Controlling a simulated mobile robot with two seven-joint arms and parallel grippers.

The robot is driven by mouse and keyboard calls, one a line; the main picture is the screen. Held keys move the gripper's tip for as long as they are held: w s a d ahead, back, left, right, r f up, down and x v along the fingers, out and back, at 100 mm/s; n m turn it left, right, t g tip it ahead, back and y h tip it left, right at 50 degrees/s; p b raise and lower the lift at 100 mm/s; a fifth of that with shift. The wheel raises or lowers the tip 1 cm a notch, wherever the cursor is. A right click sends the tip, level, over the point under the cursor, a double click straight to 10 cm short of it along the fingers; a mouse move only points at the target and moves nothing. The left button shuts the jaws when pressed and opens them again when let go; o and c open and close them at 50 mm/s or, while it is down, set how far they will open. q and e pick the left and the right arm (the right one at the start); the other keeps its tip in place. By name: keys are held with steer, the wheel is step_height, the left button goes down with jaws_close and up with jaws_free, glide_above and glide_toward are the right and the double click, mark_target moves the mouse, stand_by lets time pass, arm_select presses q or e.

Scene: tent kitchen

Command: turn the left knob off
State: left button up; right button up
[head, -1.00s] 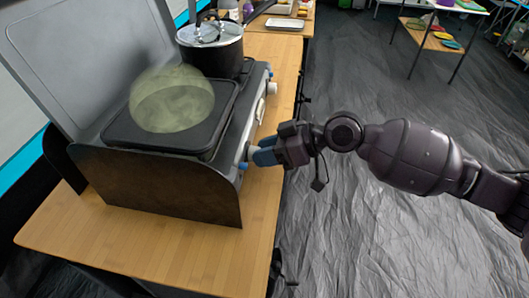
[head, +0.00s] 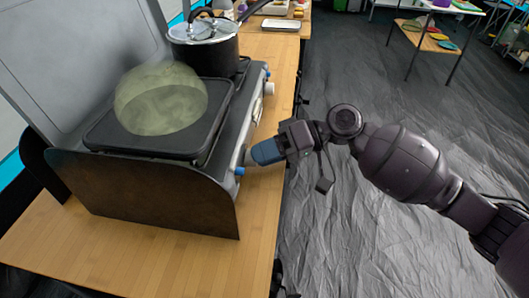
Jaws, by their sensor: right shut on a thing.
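The camping stove (head: 165,195) stands on a wooden table, with its lid open at the back left. Its knobs are on the right-hand front face. The left knob, the nearer one, is mostly hidden behind the blue fingers of my right gripper (head: 256,155); a pale bit of that front panel shows beside them. My right gripper reaches in from the right and is shut on the left knob. How far the knob is turned cannot be seen. The right knob (head: 268,89), whitish, shows farther back. My left gripper is not in view.
A black pot (head: 205,42) with a glass lid sits on the rear burner. A translucent greenish dome (head: 160,98) covers part of the near griddle plate (head: 150,146). The wooden table (head: 150,262) is bare in front. Open floor lies to the right.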

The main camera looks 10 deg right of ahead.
stand_by(0.4)
steer(key=o, duration=0.6)
steer(key=shift+o, duration=0.2)
steer(key=v, duration=1)
steer(key=shift+d, duration=0.35)
steer(key=shift+w, duration=0.1)
